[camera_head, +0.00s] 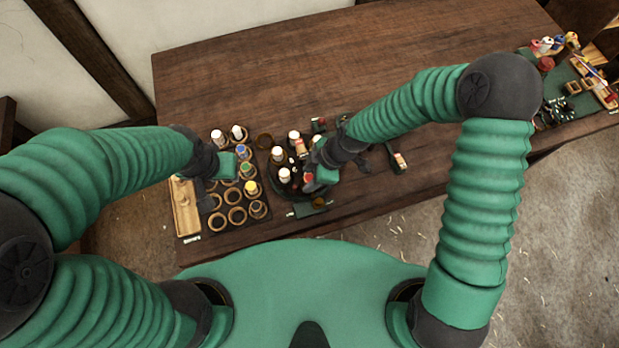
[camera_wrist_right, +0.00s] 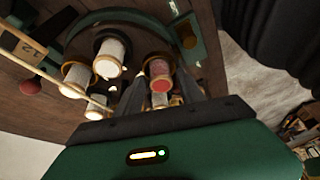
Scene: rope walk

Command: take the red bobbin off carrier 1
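A red bobbin (camera_wrist_right: 158,72) with pale wooden ends shows in the right wrist view, between the dark fingers of my right gripper (camera_wrist_right: 162,88). The fingers stand apart on either side; contact is not visible. White bobbins (camera_wrist_right: 111,57) sit on neighbouring carriers. My left gripper (camera_head: 204,187) is over the bobbin tray; its fingers are unclear. Carrier 1's number is not readable.
The table's far middle (camera_head: 240,80) is clear.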

